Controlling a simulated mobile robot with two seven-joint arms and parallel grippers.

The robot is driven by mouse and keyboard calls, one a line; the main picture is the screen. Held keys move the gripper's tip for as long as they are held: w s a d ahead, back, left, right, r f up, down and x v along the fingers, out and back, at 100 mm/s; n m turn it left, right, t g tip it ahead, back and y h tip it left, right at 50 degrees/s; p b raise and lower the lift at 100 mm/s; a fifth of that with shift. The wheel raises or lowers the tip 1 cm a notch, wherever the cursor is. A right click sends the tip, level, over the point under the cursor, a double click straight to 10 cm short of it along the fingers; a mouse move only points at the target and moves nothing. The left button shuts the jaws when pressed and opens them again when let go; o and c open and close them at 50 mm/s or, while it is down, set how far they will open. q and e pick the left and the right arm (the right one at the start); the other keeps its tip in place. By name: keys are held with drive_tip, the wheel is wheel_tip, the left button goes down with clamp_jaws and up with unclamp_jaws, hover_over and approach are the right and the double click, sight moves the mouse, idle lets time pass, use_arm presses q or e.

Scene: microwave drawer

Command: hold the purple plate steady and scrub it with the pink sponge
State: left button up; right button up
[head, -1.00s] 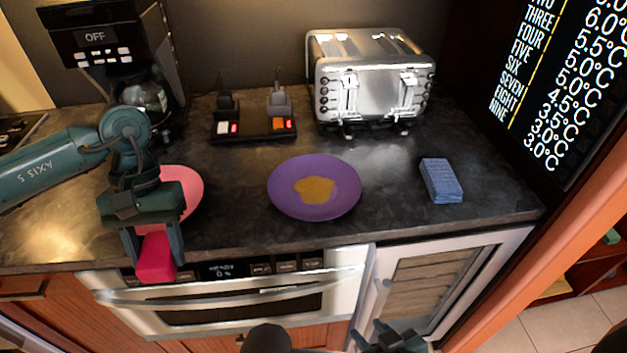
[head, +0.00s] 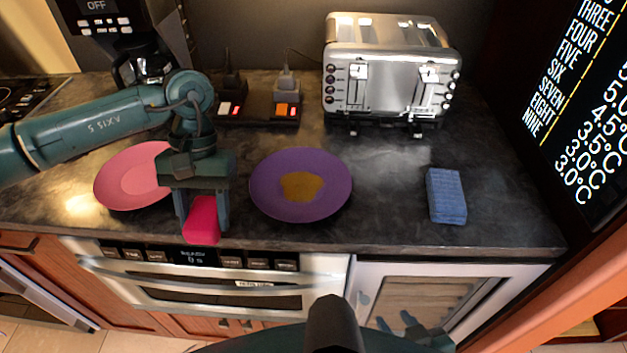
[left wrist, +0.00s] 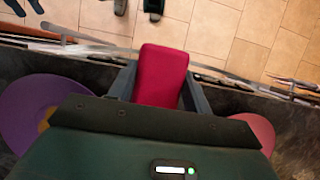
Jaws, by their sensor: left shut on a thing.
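The purple plate (head: 265,190) lies flat on the dark counter with a brownish-yellow stain (head: 301,186) in its middle. It shows partly at the left of the left wrist view (left wrist: 20,110). My left gripper (head: 202,212) is shut on the pink sponge (head: 201,222), a deep-pink block, and holds it near the counter's front edge, left of the purple plate and apart from it. The sponge sticks out between the fingers in the left wrist view (left wrist: 161,75). My right gripper (head: 397,325) is low at the bottom edge, in front of the counter; its jaws are unclear.
A pink plate (head: 120,178) lies left of the left gripper, partly hidden by it. A blue sponge (head: 446,196) lies on the right. A toaster (head: 390,75), a switch box (head: 258,110) and a coffee maker stand behind. Counter between purple plate and blue sponge is clear.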

sight(263, 201)
drive_tip(key=shift+r, duration=0.1)
idle(0.4)
use_arm(q)
drive_tip(key=w+d+n+h, duration=0.1)
drive_tip(key=w+d+n, duration=0.1)
drive_tip(key=n, duration=0.1)
drive_tip(key=w+d+r+n+t+h, duration=0.1)
drive_tip(key=w+d+n, duration=0.1)
drive_tip(key=d+n, duration=0.1)
drive_tip(key=w+d+n+h, duration=0.1)
drive_tip(key=w+d+n, duration=0.2)
drive_tip(key=shift+r+t, duration=0.2)
drive_tip(key=shift+t, duration=0.1)
drive_tip(key=w+d+r+n+t+h, duration=0.1)
drive_tip(key=w+d+r+n+t, duration=0.1)
drive_tip(key=w+d+n, duration=0.3)
drive_tip(key=d+n+t, duration=0.1)
drive_tip(key=n, duration=0.3)
drive_tip(key=shift+w+d+r+h, duration=0.3)
drive_tip(key=shift+r, duration=0.1)
